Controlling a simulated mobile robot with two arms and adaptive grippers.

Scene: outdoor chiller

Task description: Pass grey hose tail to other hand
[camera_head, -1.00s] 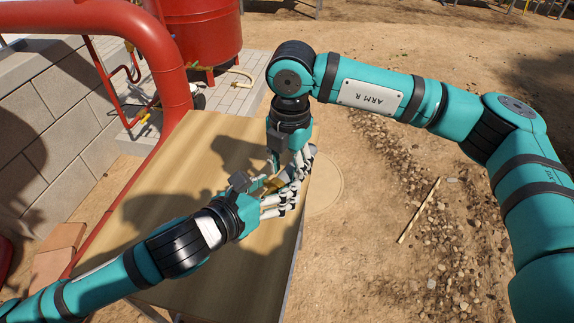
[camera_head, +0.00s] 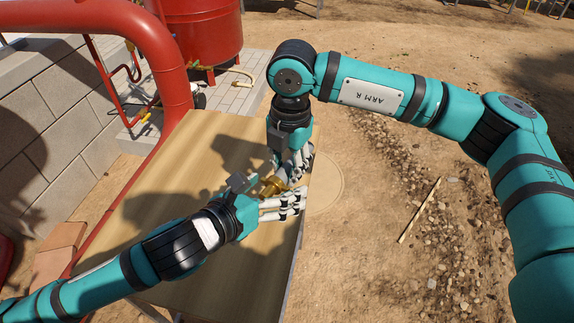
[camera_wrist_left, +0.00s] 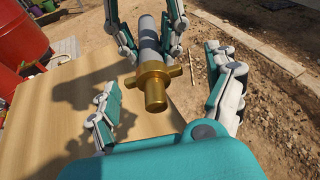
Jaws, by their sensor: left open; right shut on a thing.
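The grey hose tail (camera_wrist_left: 149,35) is a grey tube with a brass winged fitting (camera_wrist_left: 153,80), seen best in the left wrist view. My right gripper (camera_wrist_left: 147,38) is shut on the grey tube and holds it above the table, brass end toward my left gripper. My left gripper (camera_wrist_left: 168,100) is open, with its fingers spread to either side of the brass end, apart from it. In the head view the brass part (camera_head: 272,186) shows between my left gripper (camera_head: 281,203) and my right gripper (camera_head: 294,172); the grey tube is mostly hidden there by fingers.
The wooden table (camera_head: 220,265) lies below both grippers and its bare top is clear. A red pipe (camera_head: 172,75) and a red tank (camera_head: 202,30) stand at the back left. A block wall (camera_head: 50,125) is at the left. Open dirt lies to the right.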

